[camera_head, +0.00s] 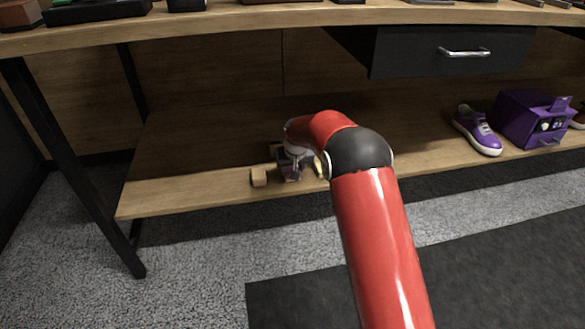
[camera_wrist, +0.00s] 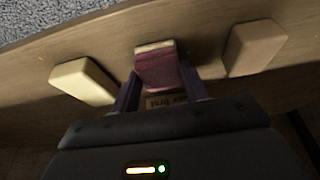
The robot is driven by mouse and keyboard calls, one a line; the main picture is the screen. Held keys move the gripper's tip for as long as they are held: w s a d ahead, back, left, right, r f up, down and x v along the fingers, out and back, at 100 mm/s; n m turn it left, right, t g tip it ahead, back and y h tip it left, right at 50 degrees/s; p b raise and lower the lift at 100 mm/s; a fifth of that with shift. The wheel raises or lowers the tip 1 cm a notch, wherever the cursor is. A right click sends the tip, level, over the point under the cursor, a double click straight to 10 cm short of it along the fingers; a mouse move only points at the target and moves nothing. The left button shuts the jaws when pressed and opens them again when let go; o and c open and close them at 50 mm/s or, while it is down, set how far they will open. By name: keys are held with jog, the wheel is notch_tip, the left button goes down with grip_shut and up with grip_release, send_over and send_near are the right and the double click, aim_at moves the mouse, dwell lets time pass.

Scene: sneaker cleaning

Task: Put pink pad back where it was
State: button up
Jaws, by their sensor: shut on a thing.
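The pink pad (camera_wrist: 156,70) is between the two fingers of my gripper (camera_wrist: 160,85) in the wrist view. It is dark pink with a pale edge at its far end. My gripper is shut on it, low over the wooden lower shelf (camera_head: 190,195). Whether the pad touches the shelf is hard to tell. In the head view my gripper (camera_head: 291,172) is small and dark, and the pad cannot be made out clearly there.
A tan pad (camera_wrist: 256,47) and a pale yellow pad (camera_wrist: 83,82) lie on either side of my gripper. A partly hidden label (camera_wrist: 165,101) shows between the fingers. A purple sneaker (camera_head: 477,131) and purple box (camera_head: 530,118) stand at the right. A drawer (camera_head: 420,52) hangs above.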

jog(key=o, duration=1)
jog(key=shift+f, duration=0.1)
jog(key=shift+o, duration=0.2)
